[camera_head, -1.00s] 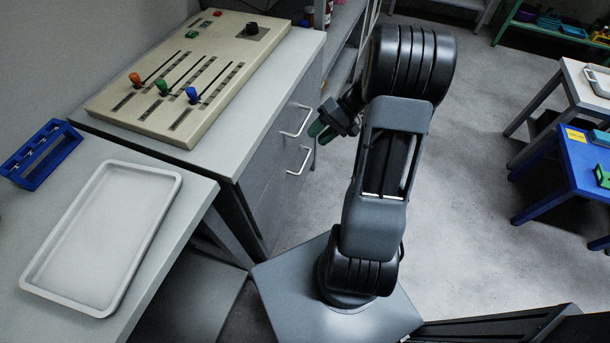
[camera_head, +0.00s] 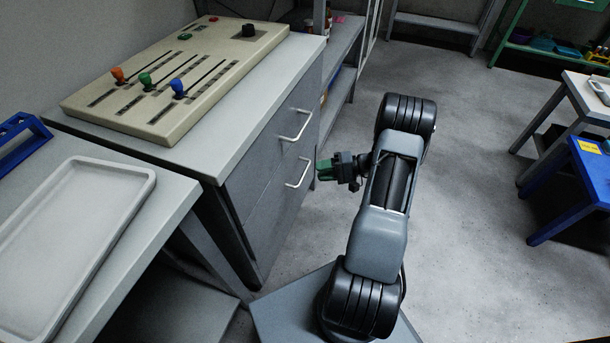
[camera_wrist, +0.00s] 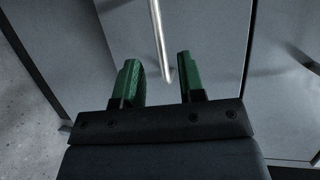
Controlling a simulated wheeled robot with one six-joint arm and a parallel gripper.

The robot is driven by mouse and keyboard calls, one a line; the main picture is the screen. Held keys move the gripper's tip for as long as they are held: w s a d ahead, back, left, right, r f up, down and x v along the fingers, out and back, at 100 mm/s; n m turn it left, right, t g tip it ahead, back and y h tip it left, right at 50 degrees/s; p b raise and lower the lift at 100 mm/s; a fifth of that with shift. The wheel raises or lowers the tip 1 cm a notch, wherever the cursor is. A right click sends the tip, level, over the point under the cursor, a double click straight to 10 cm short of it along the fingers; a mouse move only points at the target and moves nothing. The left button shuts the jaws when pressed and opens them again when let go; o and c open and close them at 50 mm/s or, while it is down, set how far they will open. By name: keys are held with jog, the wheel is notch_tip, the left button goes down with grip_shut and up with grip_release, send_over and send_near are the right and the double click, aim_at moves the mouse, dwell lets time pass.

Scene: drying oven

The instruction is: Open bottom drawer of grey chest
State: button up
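The grey chest (camera_head: 262,205) stands at the centre left, with drawer fronts facing right. Its upper handle (camera_head: 297,126) and lower handle (camera_head: 300,173) are silver bars, and both drawers look closed. My gripper (camera_head: 322,169) is just right of the lower handle in the head view, at about its height. In the wrist view, my gripper (camera_wrist: 159,80) has its green fingers apart with nothing between the tips. A silver handle bar (camera_wrist: 159,40) runs down from the top edge and ends near the gap between the fingers. I cannot tell whether it touches them.
A beige control panel (camera_head: 215,55) with coloured sliders lies on the chest. A white tray (camera_head: 140,175) lies on the worktop at left. A shelf unit (camera_head: 345,70) stands behind the chest. The floor (camera_head: 465,190) right of my arm is clear.

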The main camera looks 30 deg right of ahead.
aim_at(305, 172)
jog(key=shift+b+x, duration=0.45)
jog(key=shift+x, duration=2.65)
grip_shut()
